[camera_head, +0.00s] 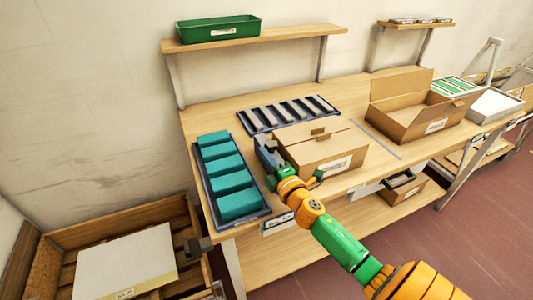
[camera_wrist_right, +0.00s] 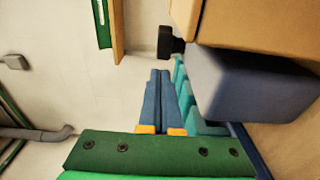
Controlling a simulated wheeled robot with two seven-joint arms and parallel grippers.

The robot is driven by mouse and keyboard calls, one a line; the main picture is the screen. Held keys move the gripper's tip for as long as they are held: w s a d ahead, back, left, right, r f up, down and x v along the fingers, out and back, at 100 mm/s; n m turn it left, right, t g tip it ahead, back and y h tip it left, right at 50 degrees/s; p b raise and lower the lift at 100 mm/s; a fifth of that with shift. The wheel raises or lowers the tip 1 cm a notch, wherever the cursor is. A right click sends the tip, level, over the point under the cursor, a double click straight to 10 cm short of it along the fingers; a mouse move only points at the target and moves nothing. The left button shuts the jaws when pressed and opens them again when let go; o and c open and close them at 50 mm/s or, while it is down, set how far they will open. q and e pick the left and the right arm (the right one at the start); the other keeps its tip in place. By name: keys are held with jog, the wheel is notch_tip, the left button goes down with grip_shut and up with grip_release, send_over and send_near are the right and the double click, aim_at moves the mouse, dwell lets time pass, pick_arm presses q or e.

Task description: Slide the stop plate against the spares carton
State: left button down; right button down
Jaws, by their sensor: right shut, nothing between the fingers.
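The stop plate (camera_wrist_right: 245,85) is a grey-blue block with a black knob, large in the right wrist view. In the head view the stop plate (camera_head: 273,158) shows partly behind my right gripper. The closed tan carton (camera_head: 325,152) with a white label, which I take as the spares carton, stands just right of it; its side (camera_wrist_right: 265,25) borders the plate in the wrist view. I cannot tell whether they touch. My right gripper (camera_head: 260,143) is shut and empty on the plate's left side; its blue fingers (camera_wrist_right: 160,80) lie together. My left gripper is not in view.
A tray (camera_head: 203,180) of teal blocks lies close left of my right gripper. A dark tray (camera_head: 243,121) of grey bars lies behind. An open carton (camera_head: 400,118) stands right, past a grey strip (camera_head: 378,138) on the bench. A wooden crate (camera_head: 45,262) stands lower left.

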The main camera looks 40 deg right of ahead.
jog(key=shift+d, duration=0.25)
jog(key=shift+s+d, duration=0.25)
jog(key=shift+d, duration=0.75)
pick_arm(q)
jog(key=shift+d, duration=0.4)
pick_arm(e)
jog(key=shift+a, duration=0.1)
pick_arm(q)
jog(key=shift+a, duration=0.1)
pick_arm(e)
jog(key=shift+w, duration=0.1)
